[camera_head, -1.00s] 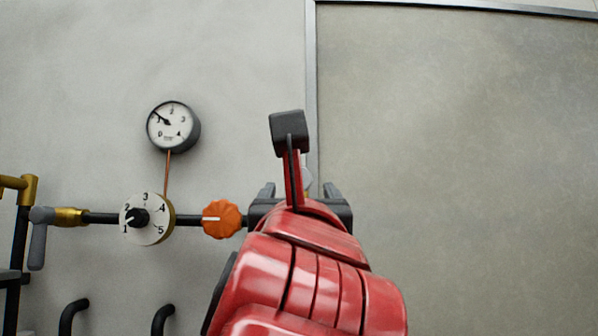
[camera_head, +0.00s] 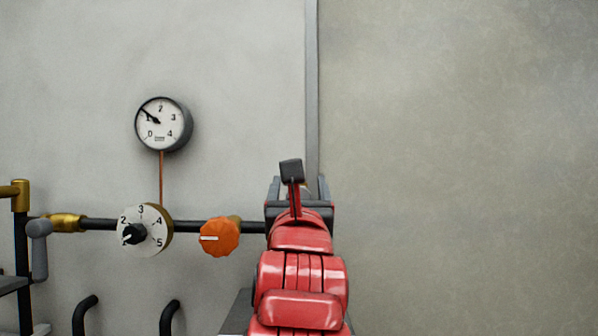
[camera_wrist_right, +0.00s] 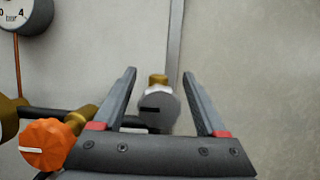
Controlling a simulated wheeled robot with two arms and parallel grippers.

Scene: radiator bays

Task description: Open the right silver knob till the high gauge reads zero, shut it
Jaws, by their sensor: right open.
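The silver knob (camera_wrist_right: 159,112) shows in the right wrist view, grey with a dark slot, at the right end of the black pipe by a brass fitting. My right gripper (camera_wrist_right: 158,80) is open, with one finger to each side of the knob; I cannot tell whether the knob is fully between them in depth. In the head view my red right arm and gripper (camera_head: 298,190) hide most of the knob. The round gauge (camera_head: 163,124) on the wall has its needle near 1. My left gripper is not in view.
An orange knob (camera_head: 219,237) sits on the pipe just left of my right gripper, and a numbered white dial (camera_head: 144,231) is further left. A grey lever (camera_head: 38,250) and brass fittings are at far left. The wall panel at right is bare.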

